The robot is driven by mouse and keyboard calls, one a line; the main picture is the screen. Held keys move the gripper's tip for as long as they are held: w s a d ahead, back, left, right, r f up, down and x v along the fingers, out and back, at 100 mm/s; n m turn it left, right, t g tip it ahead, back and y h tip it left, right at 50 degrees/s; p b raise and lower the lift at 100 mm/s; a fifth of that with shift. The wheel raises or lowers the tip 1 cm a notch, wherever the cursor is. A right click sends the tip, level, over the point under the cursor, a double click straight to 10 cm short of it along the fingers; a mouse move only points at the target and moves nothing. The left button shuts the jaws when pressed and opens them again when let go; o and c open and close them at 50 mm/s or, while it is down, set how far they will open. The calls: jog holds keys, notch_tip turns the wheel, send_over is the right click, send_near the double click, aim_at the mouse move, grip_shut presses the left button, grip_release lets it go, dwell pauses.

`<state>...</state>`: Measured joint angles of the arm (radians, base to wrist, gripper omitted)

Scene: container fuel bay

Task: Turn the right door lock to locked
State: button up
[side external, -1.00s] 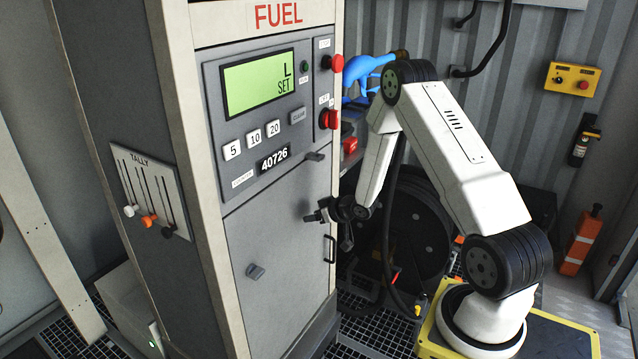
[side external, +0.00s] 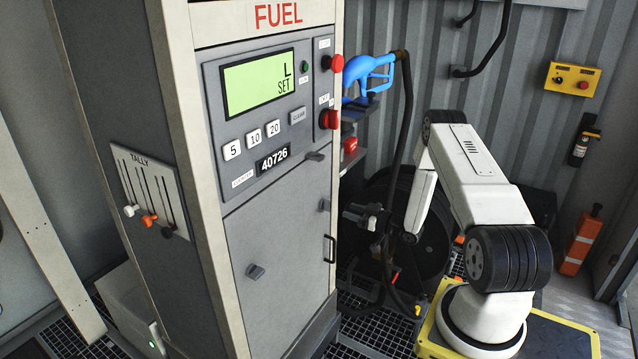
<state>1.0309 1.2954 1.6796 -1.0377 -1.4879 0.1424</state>
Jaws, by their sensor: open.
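The fuel dispenser's grey door (side external: 285,275) is closed. The right door lock (side external: 324,205) is a small dark knob near the door's upper right edge. Its exact angle is too small to read.
A black door handle (side external: 330,249) sits below the right lock. Red buttons (side external: 330,119) stick out from the panel's right side. A blue fuel nozzle (side external: 370,74) hangs behind, its black hose (side external: 402,130) running down close by my arm. A hose reel (side external: 430,245) stands behind.

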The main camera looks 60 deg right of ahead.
aim_at(326, 205)
jog(key=shift+w, duration=0.2)
jog(key=shift+w, duration=3.75)
grip_shut()
